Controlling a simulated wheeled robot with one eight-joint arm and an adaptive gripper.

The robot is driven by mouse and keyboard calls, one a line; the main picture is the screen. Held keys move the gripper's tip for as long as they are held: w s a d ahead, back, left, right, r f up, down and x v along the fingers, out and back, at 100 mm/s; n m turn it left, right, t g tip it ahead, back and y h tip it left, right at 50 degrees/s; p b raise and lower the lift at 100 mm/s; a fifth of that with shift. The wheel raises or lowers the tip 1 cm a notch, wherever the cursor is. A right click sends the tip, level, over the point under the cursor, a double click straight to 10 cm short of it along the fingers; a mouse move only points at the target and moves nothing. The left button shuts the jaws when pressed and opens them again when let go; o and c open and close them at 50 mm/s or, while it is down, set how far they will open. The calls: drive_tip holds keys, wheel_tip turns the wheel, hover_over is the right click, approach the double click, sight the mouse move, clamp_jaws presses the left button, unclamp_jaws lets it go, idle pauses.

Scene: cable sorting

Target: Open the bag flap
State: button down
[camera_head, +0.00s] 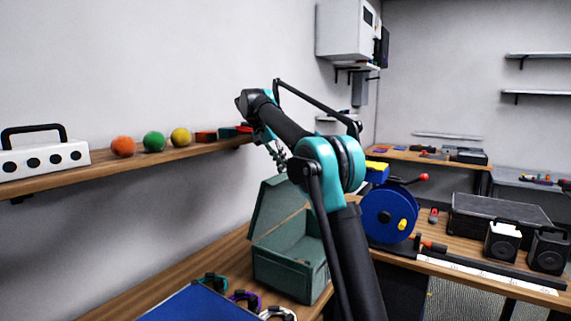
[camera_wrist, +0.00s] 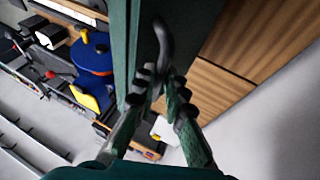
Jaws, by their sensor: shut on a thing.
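The green bag (camera_head: 287,275) is a box-like case on the wooden bench. Its flap (camera_head: 275,212) stands raised along the back left side, and the inside shows between flap and front wall. My gripper (camera_head: 279,157) is above the flap, partly hidden by my own arm in the head view. In the wrist view my gripper (camera_wrist: 161,88) is shut on a dark curved pull tab (camera_wrist: 163,42) beside the green flap (camera_wrist: 188,35). The exact contact between fingertips and tab is hard to make out.
A blue cable reel (camera_head: 387,215) stands right of the bag. A blue mat or tray (camera_head: 190,306) and several coiled cables lie in front of it. A wall shelf (camera_head: 150,160) with balls and a white box is at left. A black case (camera_head: 500,215) and speakers are at right.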

drive_tip(key=shift+w+a+f, duration=0.1)
drive_tip(key=shift+a+f, duration=0.05)
drive_tip(key=shift+f, duration=0.15)
drive_tip(key=c, duration=1.7)
unclamp_jaws()
drive_tip(key=shift+w+f, duration=0.1)
drive_tip(key=shift+w, duration=0.05)
drive_tip(key=shift+o, duration=0.7)
drive_tip(key=shift+r, duration=0.2)
drive_tip(key=v, duration=0.7)
drive_tip(key=shift+r, duration=0.15)
drive_tip(key=shift+c, duration=0.4)
